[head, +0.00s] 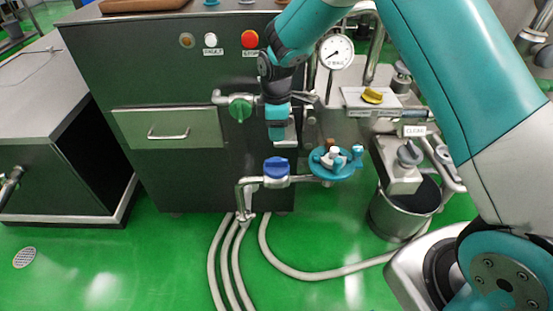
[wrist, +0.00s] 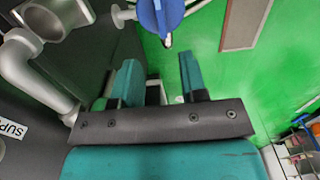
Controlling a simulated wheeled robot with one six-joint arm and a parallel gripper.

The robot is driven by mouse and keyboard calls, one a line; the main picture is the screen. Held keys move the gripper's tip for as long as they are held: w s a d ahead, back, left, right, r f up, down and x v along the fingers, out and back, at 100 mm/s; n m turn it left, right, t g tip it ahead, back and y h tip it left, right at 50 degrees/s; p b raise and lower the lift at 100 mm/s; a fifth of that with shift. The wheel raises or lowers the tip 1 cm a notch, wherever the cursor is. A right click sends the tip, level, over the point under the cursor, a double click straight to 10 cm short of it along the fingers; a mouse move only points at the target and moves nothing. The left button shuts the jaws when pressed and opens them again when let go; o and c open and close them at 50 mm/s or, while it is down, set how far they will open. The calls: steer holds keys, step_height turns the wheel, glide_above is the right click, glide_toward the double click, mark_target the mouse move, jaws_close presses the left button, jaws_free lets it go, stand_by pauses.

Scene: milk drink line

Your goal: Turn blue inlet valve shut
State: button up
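The blue inlet valve (head: 276,167) sits on a horizontal metal pipe low in front of the dark cabinet. Its blue handle (wrist: 160,14) shows at the top of the wrist view, cut off by the frame edge. My gripper (head: 279,128) is just above the valve in the head view, apart from it. In the wrist view my gripper (wrist: 158,72) has its two teal fingers spread with nothing between them. The blue handle lies beyond the fingertips. The exact angle of the handle is hard to tell.
A green valve (head: 240,110) is left of my gripper. A teal handwheel (head: 335,162) stands close right of the blue valve. A gauge (head: 336,52), a yellow knob (head: 373,95) and a metal bucket (head: 405,215) are farther right. Pale hoses (head: 230,265) lie on the green floor.

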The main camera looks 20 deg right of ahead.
mark_target(276, 160)
step_height(276, 160, down, 12)
steer(key=shift+r, duration=0.25)
jaws_close()
